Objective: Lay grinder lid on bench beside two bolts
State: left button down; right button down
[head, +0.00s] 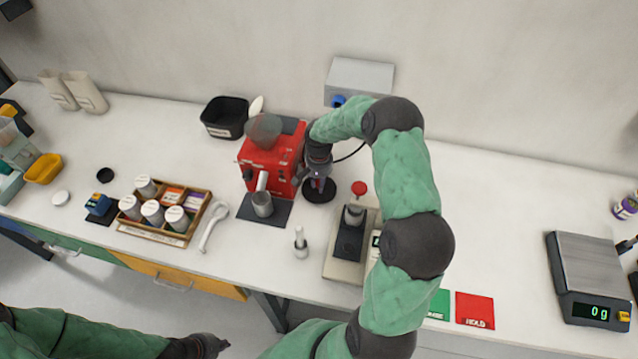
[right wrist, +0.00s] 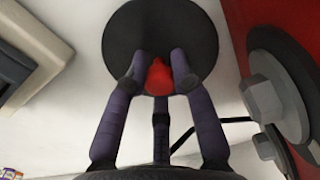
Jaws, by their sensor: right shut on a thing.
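The red grinder (head: 272,160) stands at the middle of the bench (head: 170,280). The lid is a dark round disc (head: 321,190) just right of it, low over or on the bench; I cannot tell if it touches. My right gripper (head: 319,184) is over the disc. In the right wrist view its fingers (right wrist: 160,82) are shut around the red knob (right wrist: 159,77) of the lid (right wrist: 160,25). Two grey hex bolts (right wrist: 262,101) show at the grinder's side in that view. My left gripper (head: 207,346) hangs before the bench; its fingers are unclear.
A tamper (head: 300,243) and a beige device (head: 345,262) stand in front. A wooden tray of jars (head: 190,232) lies to the left, a scale (head: 590,280) far right. A grey wall box (head: 358,76) is behind.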

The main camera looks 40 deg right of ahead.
jog(key=shift+s+a+r, duration=0.1)
jog(key=shift+a+r, duration=0.05)
jog(key=c, duration=1)
grip_release()
jog(key=shift+f, duration=0.2)
jog(key=shift+c, duration=0.2)
jog(key=shift+r, duration=0.1)
notch_tip(320, 180, up, 12)
jog(key=p, duration=0.1)
jog(key=shift+r, duration=0.1)
